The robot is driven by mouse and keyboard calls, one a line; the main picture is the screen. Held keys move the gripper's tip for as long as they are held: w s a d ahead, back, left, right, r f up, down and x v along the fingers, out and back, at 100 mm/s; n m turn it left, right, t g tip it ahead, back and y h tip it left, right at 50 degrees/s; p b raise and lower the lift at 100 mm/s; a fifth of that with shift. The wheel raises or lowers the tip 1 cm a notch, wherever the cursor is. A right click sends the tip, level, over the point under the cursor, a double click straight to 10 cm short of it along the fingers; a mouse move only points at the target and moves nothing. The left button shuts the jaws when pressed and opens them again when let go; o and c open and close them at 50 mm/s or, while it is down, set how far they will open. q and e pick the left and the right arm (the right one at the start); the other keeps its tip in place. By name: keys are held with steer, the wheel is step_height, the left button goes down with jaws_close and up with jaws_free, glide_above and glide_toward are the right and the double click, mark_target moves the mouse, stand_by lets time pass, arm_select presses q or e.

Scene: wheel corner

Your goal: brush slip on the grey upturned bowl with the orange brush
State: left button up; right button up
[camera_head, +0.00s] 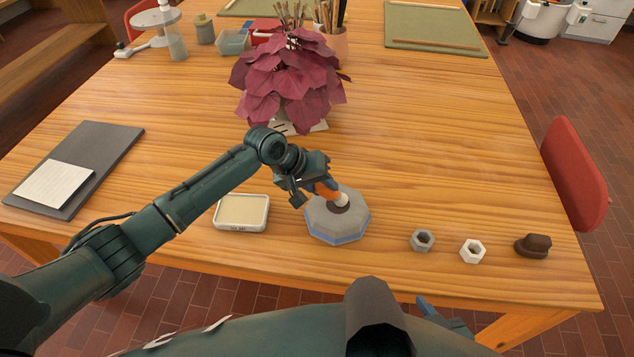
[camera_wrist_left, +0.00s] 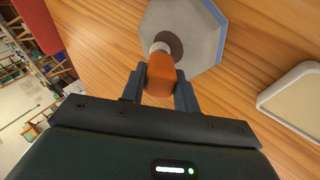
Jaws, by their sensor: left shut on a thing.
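The grey upturned bowl (camera_head: 322,222) is eight-sided with a blue rim and sits on the table. It also shows in the left wrist view (camera_wrist_left: 205,48). My left gripper (camera_head: 312,186) is shut on the orange brush (camera_head: 328,189), which also shows in the left wrist view (camera_wrist_left: 161,75). The brush's pale tip is over a dark round patch on top of the bowl; I cannot tell whether it touches. A white dish (camera_head: 240,227) with a beige filling is left of the bowl. My right gripper (camera_head: 443,314) is partly visible at the bottom edge; its jaws are unclear.
A potted red-leaved plant (camera_head: 290,85) stands behind the bowl. A grey hex nut (camera_head: 423,240), a white hex nut (camera_head: 472,250) and a brown knob-like piece (camera_head: 533,246) lie to the right. A dark board (camera_head: 85,160) with paper lies left. The table's right middle is clear.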

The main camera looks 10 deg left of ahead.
arm_select(q)
steer(key=shift+d+p, duration=0.45)
steer(key=shift+d, duration=0.8)
steer(key=shift+s, duration=0.35)
steer(key=shift+s+a, duration=0.55)
steer(key=shift+a, duration=2.4)
steer(key=shift+w+d, duration=0.15)
steer(key=shift+d, duration=2.9)
steer(key=shift+r, duration=0.1)
steer(key=shift+r, duration=2.95)
